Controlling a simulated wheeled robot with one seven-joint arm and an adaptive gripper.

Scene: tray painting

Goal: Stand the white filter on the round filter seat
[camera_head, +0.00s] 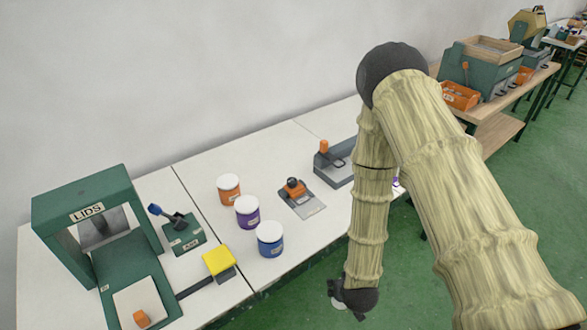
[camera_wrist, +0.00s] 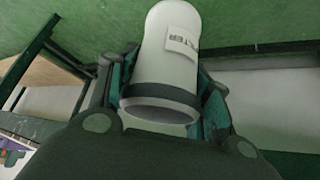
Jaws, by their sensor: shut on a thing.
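The white filter (camera_wrist: 162,62) is a white cylinder with a dark band near one open end and a label reading FILTER. In the wrist view it sits between the fingers of my gripper (camera_wrist: 160,92), which is shut on it. In the head view my gripper (camera_head: 348,296) hangs low, past the table's front edge and over the green floor. Only a small pale bit of the filter (camera_head: 338,304) shows there. I cannot make out the round filter seat in either view; my arm hides part of the table.
The white table (camera_head: 190,180) holds a green LIDS stand (camera_head: 85,198), a yellow-topped block (camera_head: 219,262) and orange (camera_head: 229,189), purple (camera_head: 247,212) and blue (camera_head: 270,239) jars. A grey plate with an orange part (camera_head: 302,200) and a grey fixture (camera_head: 332,168) stand farther right.

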